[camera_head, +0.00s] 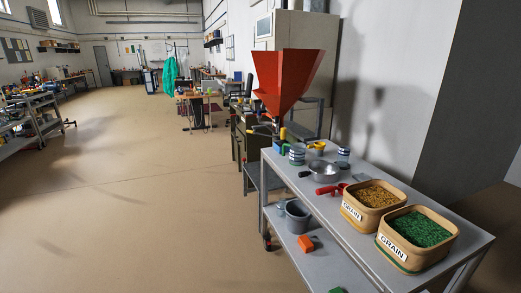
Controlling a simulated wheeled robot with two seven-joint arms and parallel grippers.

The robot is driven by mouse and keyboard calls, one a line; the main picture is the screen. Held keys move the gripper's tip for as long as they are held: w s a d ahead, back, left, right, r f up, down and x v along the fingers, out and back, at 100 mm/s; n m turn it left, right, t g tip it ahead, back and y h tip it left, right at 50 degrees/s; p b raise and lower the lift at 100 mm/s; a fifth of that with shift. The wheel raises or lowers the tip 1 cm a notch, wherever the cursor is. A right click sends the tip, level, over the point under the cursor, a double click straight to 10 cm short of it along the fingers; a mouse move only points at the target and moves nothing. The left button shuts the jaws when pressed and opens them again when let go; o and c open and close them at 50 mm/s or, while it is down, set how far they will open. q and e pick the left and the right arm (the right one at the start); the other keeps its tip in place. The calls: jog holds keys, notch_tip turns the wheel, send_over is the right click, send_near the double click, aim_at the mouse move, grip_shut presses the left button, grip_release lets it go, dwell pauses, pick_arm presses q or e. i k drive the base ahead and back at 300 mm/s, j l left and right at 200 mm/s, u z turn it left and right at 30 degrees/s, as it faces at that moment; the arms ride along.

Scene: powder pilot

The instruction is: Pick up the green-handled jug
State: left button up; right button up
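I cannot make out a green-handled jug for certain. A small green thing (337,290) shows at the bottom edge of the picture, low by the table's lower shelf, mostly cut off. A small blue and green object (280,146) stands at the far left end of the table top, too small to tell what it is. A grey vessel with a yellow part (316,149) stands near it, between striped cups (297,156). Neither of my grippers is in view.
The grey table (455,228) holds a pan (325,169), a red scoop (331,189) and two grain baskets (352,213) (383,246). A grey bucket (298,217) and orange block (306,243) sit on the lower shelf. A red hopper (287,80) stands behind. Floor at left is clear.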

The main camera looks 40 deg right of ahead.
aim_at(297, 150)
jog(key=i+z, duration=0.35)
jog(key=i+j+z, duration=0.15)
jog(key=i+z, duration=0.15)
jog(key=i, duration=0.15)
jog(key=i+j+z, duration=0.2)
jog(key=i+z, duration=0.15)
jog(key=i, duration=0.05)
